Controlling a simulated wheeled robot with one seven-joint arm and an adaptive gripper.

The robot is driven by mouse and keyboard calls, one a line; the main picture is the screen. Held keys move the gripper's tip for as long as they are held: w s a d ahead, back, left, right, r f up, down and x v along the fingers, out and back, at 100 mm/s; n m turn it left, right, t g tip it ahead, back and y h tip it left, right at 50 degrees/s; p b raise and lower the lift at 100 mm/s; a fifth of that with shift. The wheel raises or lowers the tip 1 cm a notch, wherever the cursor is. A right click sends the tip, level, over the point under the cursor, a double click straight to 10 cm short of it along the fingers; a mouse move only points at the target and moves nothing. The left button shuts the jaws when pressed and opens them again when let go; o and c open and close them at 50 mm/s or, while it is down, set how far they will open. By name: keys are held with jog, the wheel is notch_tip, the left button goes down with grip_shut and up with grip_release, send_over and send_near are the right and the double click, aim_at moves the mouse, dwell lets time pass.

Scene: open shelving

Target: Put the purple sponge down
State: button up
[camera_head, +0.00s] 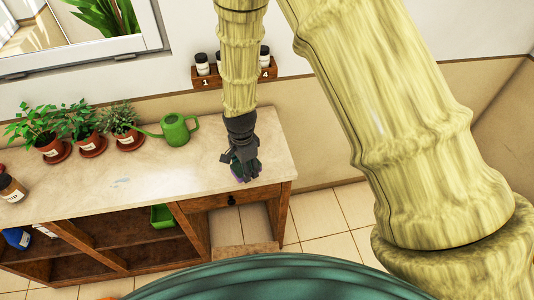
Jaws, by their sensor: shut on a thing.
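My gripper (243,167) points down over the right end of the countertop, near its front edge. It is shut on the purple sponge (238,178). Only a small purple patch of the sponge shows; the dark fingers hide most of it. I cannot tell whether the sponge touches the countertop (110,187) or is held just above it.
A green watering can (175,131) and several potted plants (88,140) stand along the back, left of my gripper. A numbered wooden rack (207,82) with jars is on the wall behind. A brown bottle (11,187) stands far left. The counter's middle is clear.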

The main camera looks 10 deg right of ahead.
jog(key=b, duration=0.2)
send_over(267, 157)
jog(key=shift+f, duration=0.65)
jog(key=shift+f+b, duration=1.2)
jog(key=shift+f, duration=0.6)
jog(key=shift+s+r, duration=0.1)
jog(key=shift+r, duration=0.05)
jog(key=o, duration=1.1)
jog(key=shift+f, duration=0.2)
jog(key=shift+r+b, duration=1.95)
jog(key=shift+r, duration=4.25)
